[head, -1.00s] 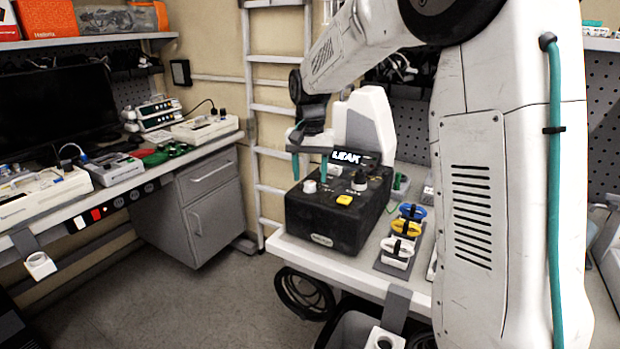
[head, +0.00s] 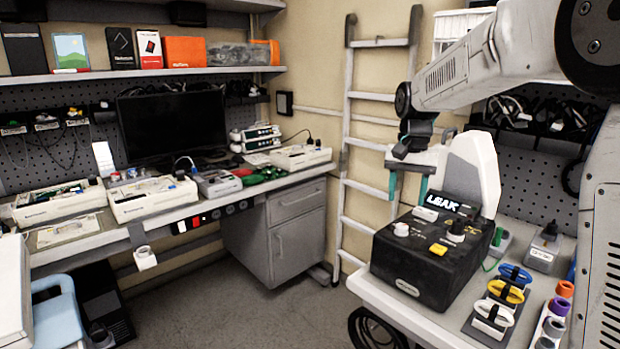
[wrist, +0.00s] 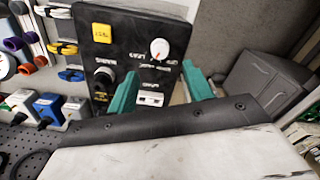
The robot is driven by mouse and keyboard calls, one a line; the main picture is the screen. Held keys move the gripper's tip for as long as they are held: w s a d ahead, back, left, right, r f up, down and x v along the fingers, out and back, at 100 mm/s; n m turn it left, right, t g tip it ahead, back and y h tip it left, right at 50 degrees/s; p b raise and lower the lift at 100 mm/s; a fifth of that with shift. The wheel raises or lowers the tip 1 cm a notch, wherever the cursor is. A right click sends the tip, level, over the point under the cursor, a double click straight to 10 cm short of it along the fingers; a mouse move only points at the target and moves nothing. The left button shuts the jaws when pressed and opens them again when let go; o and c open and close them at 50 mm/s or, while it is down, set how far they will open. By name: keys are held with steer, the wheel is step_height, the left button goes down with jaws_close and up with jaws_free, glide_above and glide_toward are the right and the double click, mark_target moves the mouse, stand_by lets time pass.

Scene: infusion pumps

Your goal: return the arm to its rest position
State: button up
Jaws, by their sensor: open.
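My gripper (head: 408,187) has two teal fingers, set apart with nothing between them. In the head view they point down, near the back left of a black tester box (head: 425,262) with a lit "LEAK" display. The wrist view also shows my gripper (wrist: 160,88), with the fingers in front of the box's control face (wrist: 135,40). Whether the fingertips touch the box cannot be told. My white arm reaches in from the right and bends down at the wrist.
The box stands on a white bench (head: 385,300) beside cable coils (head: 500,292) in blue, yellow and white. A ladder (head: 378,97) leans on the wall behind. A left bench holds a monitor (head: 172,122) and pumps (head: 150,197). The floor between is clear.

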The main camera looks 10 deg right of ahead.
steer(key=shift+n+g, duration=0.4)
steer(key=shift+n, duration=0.3)
steer(key=s+f, duration=0.2)
steer(key=s, duration=0.1)
steer(key=shift+s+a+f, duration=0.2)
steer(key=shift+s, duration=0.1)
steer(key=s+a+n+t, duration=0.1)
steer(key=s+a+n, duration=0.1)
steer(key=s, duration=1.4)
steer(key=s+a+n+t, duration=0.1)
steer(key=s+a+n, duration=0.2)
steer(key=s, duration=1.3)
steer(key=shift+a, duration=0.35)
